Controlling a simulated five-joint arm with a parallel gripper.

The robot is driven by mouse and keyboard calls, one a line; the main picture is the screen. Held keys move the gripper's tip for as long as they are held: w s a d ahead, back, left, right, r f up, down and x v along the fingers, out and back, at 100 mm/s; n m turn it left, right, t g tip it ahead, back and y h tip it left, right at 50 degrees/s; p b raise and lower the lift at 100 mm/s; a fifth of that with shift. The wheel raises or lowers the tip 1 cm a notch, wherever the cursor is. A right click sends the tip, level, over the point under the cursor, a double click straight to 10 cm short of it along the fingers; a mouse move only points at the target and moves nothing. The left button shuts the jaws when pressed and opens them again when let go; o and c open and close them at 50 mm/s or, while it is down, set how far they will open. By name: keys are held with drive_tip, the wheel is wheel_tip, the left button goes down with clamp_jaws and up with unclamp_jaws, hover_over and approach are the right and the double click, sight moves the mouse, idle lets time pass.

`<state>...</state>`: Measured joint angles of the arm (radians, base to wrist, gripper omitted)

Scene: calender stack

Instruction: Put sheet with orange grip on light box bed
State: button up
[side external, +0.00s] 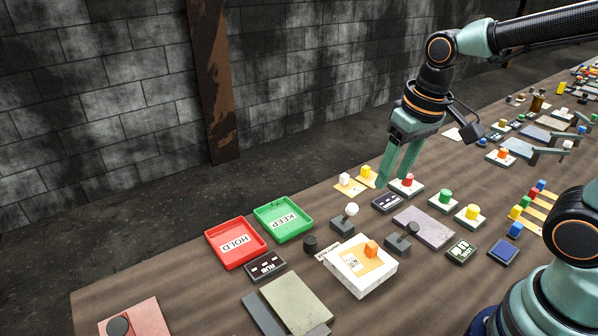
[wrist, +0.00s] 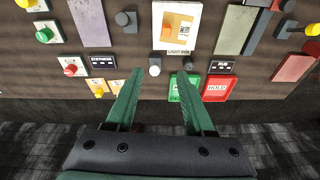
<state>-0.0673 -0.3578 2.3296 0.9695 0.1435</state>
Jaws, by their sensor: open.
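The sheet with orange grip (side external: 353,263) lies on top of the white light box (side external: 377,284), its orange block standing up near the back edge. In the wrist view the sheet (wrist: 176,27) shows on the bed of the light box (wrist: 160,46), which is labelled at its near side. My gripper (side external: 392,180) is open and empty, above the back part of the table near a red button and apart from the sheet. In the wrist view my gripper (wrist: 159,74) has its two fingers spread with nothing between them.
Two pale sheets with white and yellow grips (side external: 355,183) lie at the table's back edge. A red HOLD tray (side external: 217,233) and green KEEP tray (side external: 264,212) lie left of the light box. Small levers (side external: 402,243) flank the box; buttons stand to the right.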

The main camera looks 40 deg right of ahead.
drive_tip(key=r+t, duration=0.1)
drive_tip(key=s+d+r+t, duration=0.1)
drive_tip(key=d+r+t, duration=0.1)
drive_tip(key=r, duration=0.1)
drive_tip(key=shift+s+r+n, duration=0.1)
drive_tip(key=shift+s+n, duration=0.25)
drive_tip(key=shift+n, duration=0.05)
idle(0.4)
